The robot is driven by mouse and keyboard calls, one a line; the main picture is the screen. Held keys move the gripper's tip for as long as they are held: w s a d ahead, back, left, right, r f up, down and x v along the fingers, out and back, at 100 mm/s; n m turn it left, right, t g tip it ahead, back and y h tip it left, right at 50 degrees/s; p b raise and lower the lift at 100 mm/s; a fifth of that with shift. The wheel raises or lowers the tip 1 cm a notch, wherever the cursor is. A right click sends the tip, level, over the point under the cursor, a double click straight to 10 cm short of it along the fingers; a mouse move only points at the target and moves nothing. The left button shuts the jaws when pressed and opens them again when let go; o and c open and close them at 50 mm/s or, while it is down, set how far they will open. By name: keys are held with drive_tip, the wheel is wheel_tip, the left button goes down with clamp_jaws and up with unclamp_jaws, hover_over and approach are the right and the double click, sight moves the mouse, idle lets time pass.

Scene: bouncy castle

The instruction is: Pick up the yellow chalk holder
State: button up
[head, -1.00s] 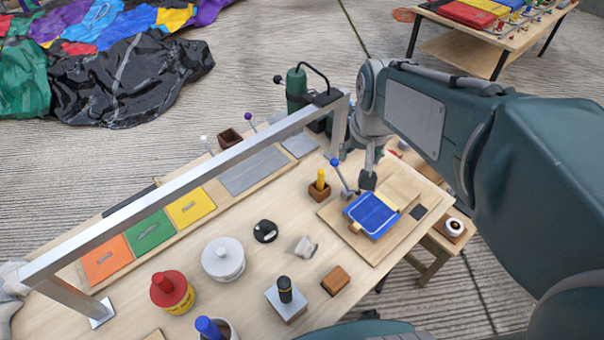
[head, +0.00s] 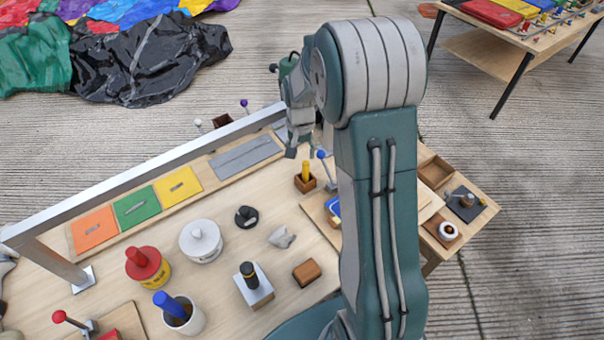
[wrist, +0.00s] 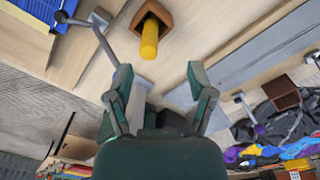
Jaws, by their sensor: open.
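The yellow chalk holder (head: 306,170) is a short upright yellow cylinder standing in a small brown wooden block (head: 305,186). In the wrist view, the yellow chalk holder (wrist: 150,38) shows ahead of my fingers, near the top middle, with its block around its far end. My gripper (head: 301,153) is just behind and above the holder in the head view. In the wrist view, my gripper (wrist: 158,76) is open, its fingers spread to either side of the holder's line, with nothing between them.
A blue-knobbed lever (head: 323,157) stands close to the right of the holder. A metal rail (head: 150,165) spans the table's back. My arm hides part of the blue board (head: 333,207).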

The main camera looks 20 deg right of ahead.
sight(306, 169)
drive_tip(key=f, duration=0.2)
drive_tip(key=d+f, duration=0.1)
drive_tip(key=f, duration=0.4)
drive_tip(key=shift+s+d+f, duration=0.15)
drive_tip(key=shift+d+f, duration=0.15)
drive_tip(key=shift+d, duration=0.05)
drive_tip(key=shift+a+f, duration=0.25)
drive_tip(key=c, duration=0.8)
drive_tip(key=shift+d, duration=0.15)
clamp_jaws()
